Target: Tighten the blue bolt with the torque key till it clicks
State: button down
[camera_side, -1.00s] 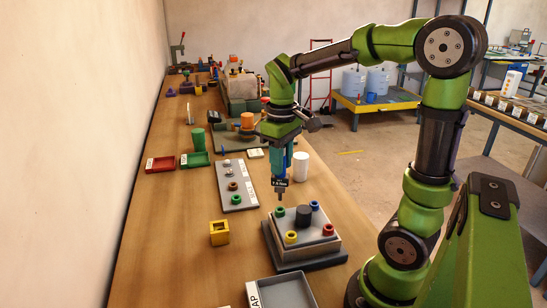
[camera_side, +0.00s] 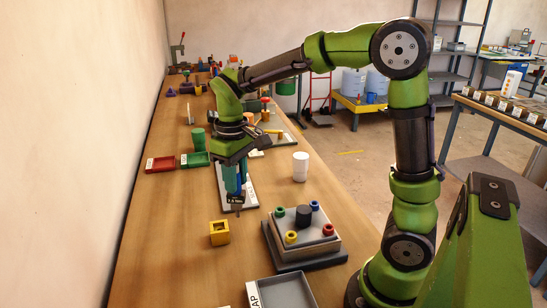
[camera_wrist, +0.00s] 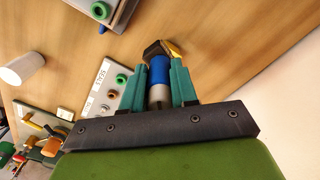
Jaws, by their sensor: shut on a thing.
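My gripper (camera_side: 233,180) is shut on the torque key (camera_side: 237,204), which hangs upright, tip down, above the table. In the wrist view, the teal fingers of my gripper (camera_wrist: 160,84) close around the key's blue body (camera_wrist: 159,70). The key's dark end lies partly in front of a yellow shape. The blue bolt (camera_side: 314,205) stands at the far right corner of a grey block (camera_side: 318,246), well to the right of the key.
A yellow square holder (camera_side: 219,233) stands just below and left of the key in the side view. Green, yellow and red bolts and a black post share the block. A white cylinder (camera_side: 300,167), a grey tray (camera_side: 283,291), and red and green trays stand around. Bare table lies left.

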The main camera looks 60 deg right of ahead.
jog(key=shift+d, duration=0.1)
jog(key=s+d+r+m, duration=0.3)
jog(key=s+d, duration=0.3)
jog(key=d, duration=0.1)
jog(key=s+d+r+m, duration=0.3)
jog(key=s+d+m, duration=0.1)
jog(key=s+d, duration=0.3)
jog(key=shift+s+d, duration=0.15)
jog(key=shift+d, duration=0.45)
jog(key=shift+f, duration=0.1)
jog(key=shift+f, duration=2.8)
jog(key=shift+f, duration=1.1)
